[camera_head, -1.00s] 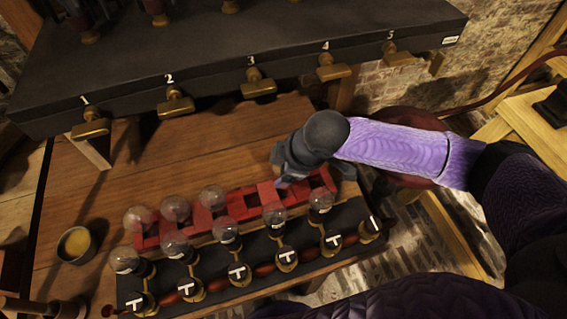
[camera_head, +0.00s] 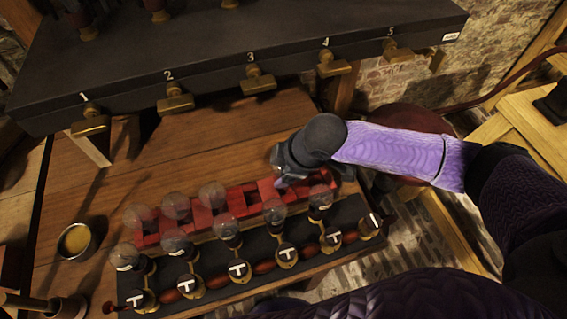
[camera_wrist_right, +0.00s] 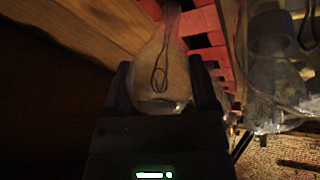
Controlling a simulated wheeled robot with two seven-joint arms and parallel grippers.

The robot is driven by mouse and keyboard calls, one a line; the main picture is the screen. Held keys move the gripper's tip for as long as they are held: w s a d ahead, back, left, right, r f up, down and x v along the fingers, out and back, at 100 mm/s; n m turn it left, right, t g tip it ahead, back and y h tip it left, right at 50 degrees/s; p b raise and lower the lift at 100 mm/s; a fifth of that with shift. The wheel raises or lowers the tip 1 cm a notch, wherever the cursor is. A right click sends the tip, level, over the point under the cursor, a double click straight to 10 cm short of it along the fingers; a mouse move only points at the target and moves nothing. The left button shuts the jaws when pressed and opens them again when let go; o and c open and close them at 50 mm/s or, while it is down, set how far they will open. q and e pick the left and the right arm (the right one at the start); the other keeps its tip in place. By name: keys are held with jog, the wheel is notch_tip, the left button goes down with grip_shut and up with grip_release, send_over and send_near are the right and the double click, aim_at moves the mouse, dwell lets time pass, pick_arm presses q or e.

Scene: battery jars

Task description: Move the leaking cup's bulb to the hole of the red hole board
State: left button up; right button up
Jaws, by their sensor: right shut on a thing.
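My right gripper (camera_head: 283,180) is over the back edge of the red hole board (camera_head: 235,203), toward its right end. It is shut on a clear glass bulb (camera_wrist_right: 160,75). In the right wrist view the bulb sits between the two dark fingers, its neck toward the red board (camera_wrist_right: 205,22). In the head view the gripper hides this bulb; I cannot tell whether its neck is in a hole. Three other bulbs (camera_head: 176,206) stand along the left part of the red board. I cannot tell which cup is leaking. My left gripper is not in view.
In front lies a black board (camera_head: 255,250) with several T-marked brass fittings and bulbs (camera_head: 320,195); its rightmost fitting (camera_head: 370,223) shows no bulb. A dark shelf with numbered brass taps (camera_head: 258,80) overhangs behind. A small bowl (camera_head: 76,241) stands left. The wooden table (camera_head: 110,205) is clear between.

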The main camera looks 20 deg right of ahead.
jog(key=shift+f, duration=1)
dwell(0.3)
jog(key=o, duration=1.3)
jog(key=shift+r, duration=0.1)
